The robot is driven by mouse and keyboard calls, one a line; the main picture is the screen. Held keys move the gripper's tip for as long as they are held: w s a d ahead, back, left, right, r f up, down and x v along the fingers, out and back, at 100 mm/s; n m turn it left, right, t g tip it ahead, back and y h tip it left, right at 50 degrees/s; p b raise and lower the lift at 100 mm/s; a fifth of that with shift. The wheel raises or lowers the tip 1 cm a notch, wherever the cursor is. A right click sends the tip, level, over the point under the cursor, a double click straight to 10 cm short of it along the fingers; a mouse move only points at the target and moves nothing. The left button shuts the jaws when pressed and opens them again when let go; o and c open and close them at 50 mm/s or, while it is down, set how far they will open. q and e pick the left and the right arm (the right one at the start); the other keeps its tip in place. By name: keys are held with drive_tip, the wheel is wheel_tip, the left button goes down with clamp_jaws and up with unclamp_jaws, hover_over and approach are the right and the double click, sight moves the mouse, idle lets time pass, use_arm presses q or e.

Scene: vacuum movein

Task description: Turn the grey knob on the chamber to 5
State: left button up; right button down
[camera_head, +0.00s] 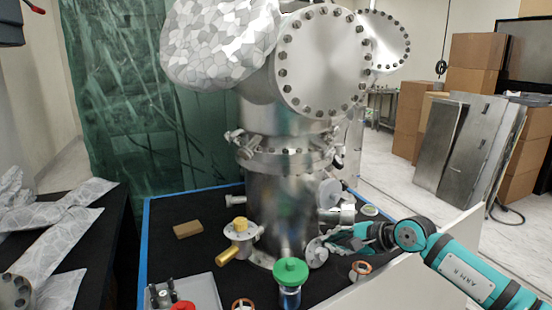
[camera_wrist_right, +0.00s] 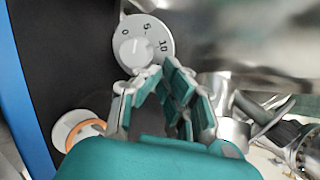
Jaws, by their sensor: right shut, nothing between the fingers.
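The steel chamber (camera_head: 285,215) stands upright on the black table. The grey knob (camera_head: 318,252) is low on its right side. In the right wrist view the knob (camera_wrist_right: 136,50) sits on a round grey dial (camera_wrist_right: 152,30) marked 0, 5 and 10. Its exact setting is too small to read. My right gripper (camera_head: 333,241) reaches in from the right beside the knob. In the wrist view its shut, empty fingers (camera_wrist_right: 163,70) point at the knob's lower edge. I cannot tell whether they touch it. My left gripper is not in view.
A green-topped valve (camera_head: 291,271) stands left of and in front of the knob. An orange-ringed port (camera_head: 361,268) is below my right gripper. A yellow-handled valve (camera_head: 239,235) and a tan block (camera_head: 188,230) are farther left. A white panel (camera_head: 400,285) borders the table's right side.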

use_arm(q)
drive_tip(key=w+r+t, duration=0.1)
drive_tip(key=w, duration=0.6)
use_arm(e)
drive_tip(key=shift+s+d+r, duration=0.1)
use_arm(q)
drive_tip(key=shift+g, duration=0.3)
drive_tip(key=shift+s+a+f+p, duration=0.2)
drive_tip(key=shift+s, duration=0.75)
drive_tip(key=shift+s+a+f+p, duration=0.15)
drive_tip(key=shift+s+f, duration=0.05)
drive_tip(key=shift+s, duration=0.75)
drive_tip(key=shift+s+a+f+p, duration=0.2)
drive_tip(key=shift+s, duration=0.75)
use_arm(e)
drive_tip(key=shift+s+d+r, duration=0.3)
drive_tip(key=shift+s+d, duration=0.25)
drive_tip(key=shift+s, duration=0.2)
drive_tip(key=shift+s+d+r, duration=0.35)
drive_tip(key=shift+s+d, duration=0.2)
drive_tip(key=shift+s, duration=0.15)
drive_tip(key=shift+s+d+r, duration=0.3)
drive_tip(key=shift+s+d, duration=0.25)
drive_tip(key=shift+s, duration=0.2)
